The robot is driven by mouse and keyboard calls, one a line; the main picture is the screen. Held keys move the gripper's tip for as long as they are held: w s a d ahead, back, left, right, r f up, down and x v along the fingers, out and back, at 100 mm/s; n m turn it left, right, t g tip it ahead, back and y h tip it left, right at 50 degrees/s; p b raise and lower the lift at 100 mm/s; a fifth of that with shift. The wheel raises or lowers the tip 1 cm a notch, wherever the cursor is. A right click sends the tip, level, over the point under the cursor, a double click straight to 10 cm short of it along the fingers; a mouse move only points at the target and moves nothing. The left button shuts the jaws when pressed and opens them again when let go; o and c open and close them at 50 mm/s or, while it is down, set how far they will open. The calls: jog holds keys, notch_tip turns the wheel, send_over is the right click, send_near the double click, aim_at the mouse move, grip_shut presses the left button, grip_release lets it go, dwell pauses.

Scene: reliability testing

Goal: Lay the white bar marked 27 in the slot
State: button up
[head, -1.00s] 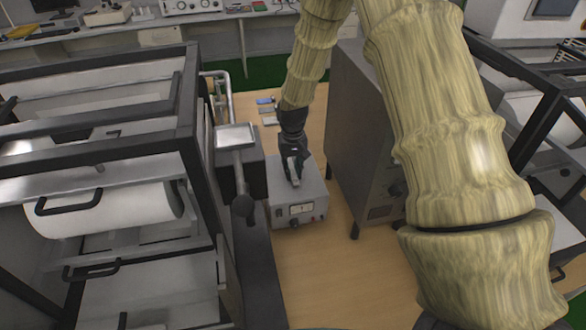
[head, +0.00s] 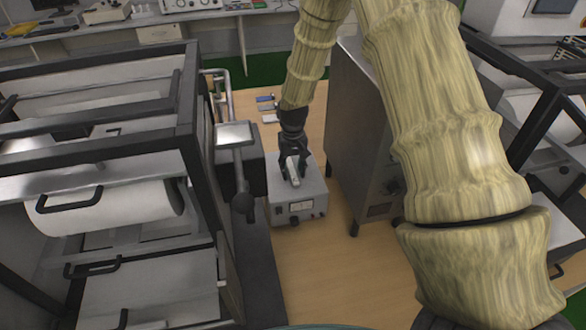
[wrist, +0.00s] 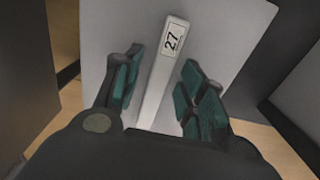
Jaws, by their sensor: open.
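The white bar marked 27 (wrist: 156,88) lies between my gripper's teal finger pads in the wrist view, with its label toward the far end. My gripper (wrist: 157,92) is open, one finger on each side of the bar, with a visible gap on both sides. In the head view, my gripper (head: 293,170) points down over the top of a grey instrument box (head: 303,208), and the bar (head: 292,174) shows as a pale strip between the fingers. Whether the bar rests on the box is unclear. I cannot make out a slot.
The box stands on a wooden table (head: 330,275). A tall grey cabinet (head: 355,130) stands close on the right. A dark-framed rack (head: 190,130) and a metal post with a flat top (head: 235,133) are at left. Small flat pieces (head: 268,108) lie behind.

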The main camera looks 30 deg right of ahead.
jog(key=shift+o, duration=0.4)
notch_tip(320, 180, up, 12)
jog(key=b, duration=0.4)
send_over(293, 170)
jog(key=shift+w+f, duration=0.1)
jog(key=shift+f, duration=3.25)
jog(key=shift+w+f+p, duration=0.2)
jog(key=shift+f+p, duration=0.85)
jog(key=shift+f, duration=1.7)
grip_shut()
